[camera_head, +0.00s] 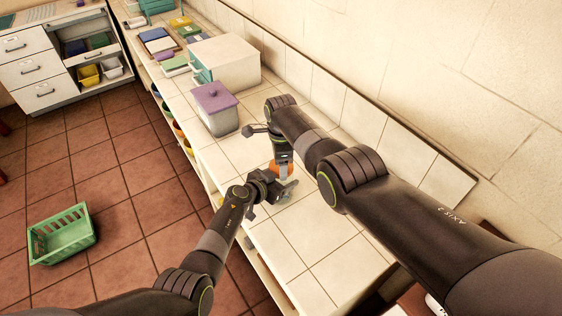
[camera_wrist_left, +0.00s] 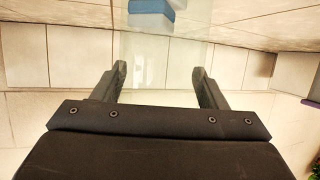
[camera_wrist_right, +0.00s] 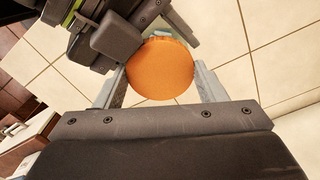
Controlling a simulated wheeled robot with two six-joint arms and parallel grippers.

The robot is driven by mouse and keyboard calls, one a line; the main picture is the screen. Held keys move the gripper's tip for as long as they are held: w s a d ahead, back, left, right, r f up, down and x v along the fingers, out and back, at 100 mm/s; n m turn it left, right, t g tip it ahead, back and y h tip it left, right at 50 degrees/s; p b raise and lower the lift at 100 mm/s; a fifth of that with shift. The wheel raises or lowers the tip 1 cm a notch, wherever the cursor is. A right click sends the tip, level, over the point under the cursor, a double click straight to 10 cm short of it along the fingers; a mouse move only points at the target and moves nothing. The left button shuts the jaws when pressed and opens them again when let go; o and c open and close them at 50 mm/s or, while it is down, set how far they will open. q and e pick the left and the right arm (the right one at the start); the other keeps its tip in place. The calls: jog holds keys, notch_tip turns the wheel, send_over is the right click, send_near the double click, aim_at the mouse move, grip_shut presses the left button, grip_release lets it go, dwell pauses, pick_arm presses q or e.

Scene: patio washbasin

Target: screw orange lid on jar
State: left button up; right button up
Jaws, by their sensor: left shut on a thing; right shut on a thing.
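The orange lid (camera_head: 284,170) is a round disc, seen from above between the fingers of my right gripper (camera_wrist_right: 160,88). It fills the gap there as an orange circle (camera_wrist_right: 160,68). My right gripper (camera_head: 281,158) points down and is shut on the lid. My left gripper (camera_head: 280,190) reaches in from the side, just below the lid, and is shut on the clear jar. The jar (camera_wrist_left: 160,62) shows as a pale see-through shape between the left fingers (camera_wrist_left: 161,85). In the head view the grippers mostly hide it. I cannot tell whether lid and jar touch.
A lidded purple-topped bin (camera_head: 215,110) and a white box (camera_head: 229,62) stand farther along the tiled counter (camera_head: 335,232). The wall runs close along the right. Bare tiles lie in front of the grippers. A green basket (camera_head: 62,236) is on the floor.

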jog(key=o, duration=0.9)
jog(key=shift+o, duration=0.2)
jog(key=shift+r, duration=0.1)
jog(key=shift+r, duration=2.2)
jog(key=shift+c, duration=0.4)
